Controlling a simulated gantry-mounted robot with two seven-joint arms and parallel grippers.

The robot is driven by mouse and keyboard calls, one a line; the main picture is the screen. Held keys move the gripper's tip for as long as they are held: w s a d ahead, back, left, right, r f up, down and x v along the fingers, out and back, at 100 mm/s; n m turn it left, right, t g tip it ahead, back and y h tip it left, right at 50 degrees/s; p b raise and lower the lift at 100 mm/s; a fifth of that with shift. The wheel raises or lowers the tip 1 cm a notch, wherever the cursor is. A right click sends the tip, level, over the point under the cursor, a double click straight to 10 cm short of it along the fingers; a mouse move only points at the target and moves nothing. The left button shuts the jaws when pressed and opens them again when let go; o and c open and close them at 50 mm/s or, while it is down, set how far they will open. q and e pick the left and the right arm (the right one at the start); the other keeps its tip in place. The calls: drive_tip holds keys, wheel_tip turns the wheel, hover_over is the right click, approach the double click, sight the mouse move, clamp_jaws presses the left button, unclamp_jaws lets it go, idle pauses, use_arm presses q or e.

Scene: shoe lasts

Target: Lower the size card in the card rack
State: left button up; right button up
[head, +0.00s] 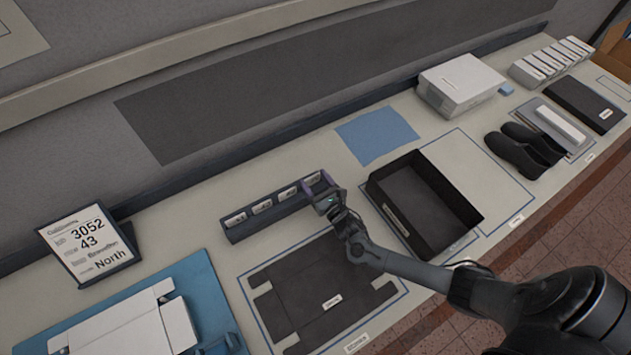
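The card rack (274,222) is a long dark holder on the bench, left of the middle, with several slots in a row. White size cards stand in it, such as one at the left end (235,218) and one at the right end (313,180). My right gripper (316,193) is at the rack's right end, its arm reaching in from the lower right. Its fingers are small and partly hidden by the wrist, so I cannot tell whether they are open or hold a card. My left gripper is not in view.
A dark flat box blank (300,285) lies in front of the rack. An open black box (437,192) stands to the right. A sign (88,246) reading 3052, 43 and North stands at left. A blue cloth (376,134) lies behind. Dark shoes (524,148) lie farther right.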

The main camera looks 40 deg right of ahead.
drive_tip(key=o, duration=0.4)
drive_tip(key=shift+o, duration=0.2)
drive_tip(key=shift+s, duration=0.1)
